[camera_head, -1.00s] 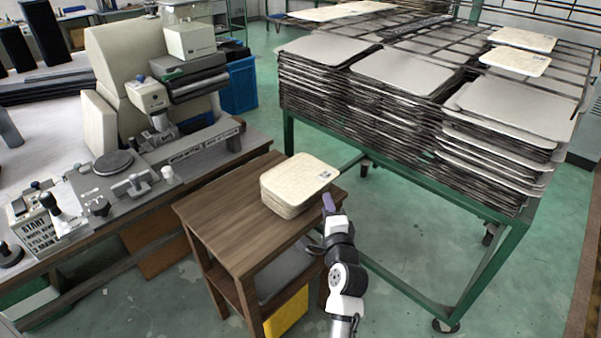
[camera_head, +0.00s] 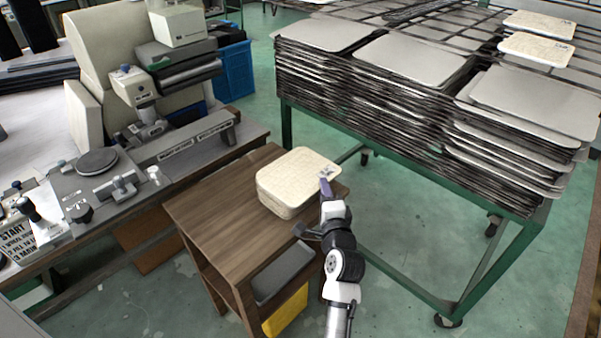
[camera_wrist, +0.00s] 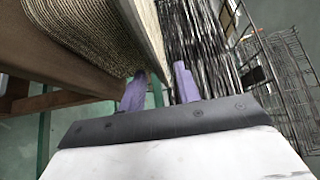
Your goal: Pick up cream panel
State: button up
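A stack of cream panels (camera_head: 296,176) lies on the small brown wooden table (camera_head: 215,225). The top panel has a small dark mark at its right corner. My gripper (camera_head: 326,187) is at the right corner of the stack, by the table's edge. In the wrist view, my gripper (camera_wrist: 160,85) has two purple fingers standing apart, with a gap between them. The layered edge of the panel stack (camera_wrist: 95,32) is just beyond the left finger. I cannot tell whether that finger touches it. No panel shows clearly between the fingers.
A green-framed rack (camera_head: 500,260) piled with grey trays (camera_head: 415,58) stands close on the right. Two cream panels (camera_head: 537,48) lie on top of it. A workbench with a beige machine (camera_head: 110,55) is at left. A grey tray (camera_head: 283,272) and a yellow item (camera_head: 287,312) are beneath the tabletop.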

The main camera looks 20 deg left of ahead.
jog(key=shift+s+d+r, duration=0.1)
jog(key=shift+c, duration=0.8)
grip_shut()
